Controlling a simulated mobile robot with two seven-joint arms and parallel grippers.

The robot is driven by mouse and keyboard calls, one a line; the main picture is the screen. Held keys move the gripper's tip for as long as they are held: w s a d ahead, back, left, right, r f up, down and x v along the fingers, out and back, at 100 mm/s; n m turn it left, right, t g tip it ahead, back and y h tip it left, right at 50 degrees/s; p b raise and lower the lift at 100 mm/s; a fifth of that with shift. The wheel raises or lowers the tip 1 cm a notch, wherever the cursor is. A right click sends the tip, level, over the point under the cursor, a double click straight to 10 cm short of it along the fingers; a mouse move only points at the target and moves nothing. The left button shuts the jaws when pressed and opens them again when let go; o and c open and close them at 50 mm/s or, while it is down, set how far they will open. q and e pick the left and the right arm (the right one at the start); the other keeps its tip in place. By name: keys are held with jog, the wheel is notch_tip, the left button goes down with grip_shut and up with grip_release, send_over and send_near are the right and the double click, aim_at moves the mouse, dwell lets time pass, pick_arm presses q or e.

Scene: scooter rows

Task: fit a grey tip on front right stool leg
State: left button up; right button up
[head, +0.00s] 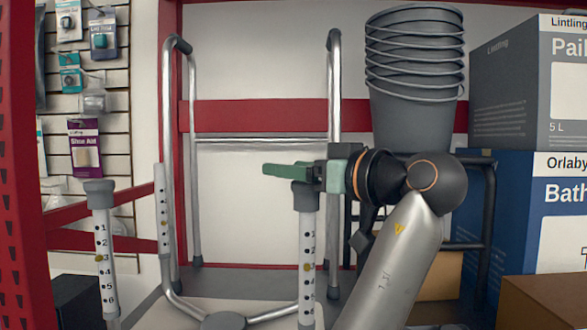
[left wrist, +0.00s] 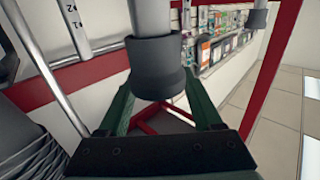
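The stool stands upside down, its numbered white legs pointing up. Its front right leg (head: 307,265) has a dark grey tip (head: 305,194) on its upper end. The front left leg (head: 105,265) also carries a grey tip (head: 99,193). My left gripper (head: 290,171), with green fingers, is level with the top of the front right tip. In the left wrist view that tip (left wrist: 156,68) lies between the fingers (left wrist: 158,90), which look spread, with a slim gap at the right. Slight contact cannot be ruled out. My right gripper is not in view.
A stack of grey pails (head: 415,80) stands behind my left arm. Boxes (head: 530,90) fill the right side. A chrome frame (head: 334,90) and red shelf rails (head: 260,115) are behind the legs. A red post (head: 20,160) stands at far left.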

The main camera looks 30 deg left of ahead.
pick_arm(q)
jog(key=shift+o, duration=1.4)
jog(key=r+v, duration=0.1)
jog(key=v, duration=1.1)
jog(key=shift+s+r, duration=0.1)
jog(key=shift+r, duration=0.05)
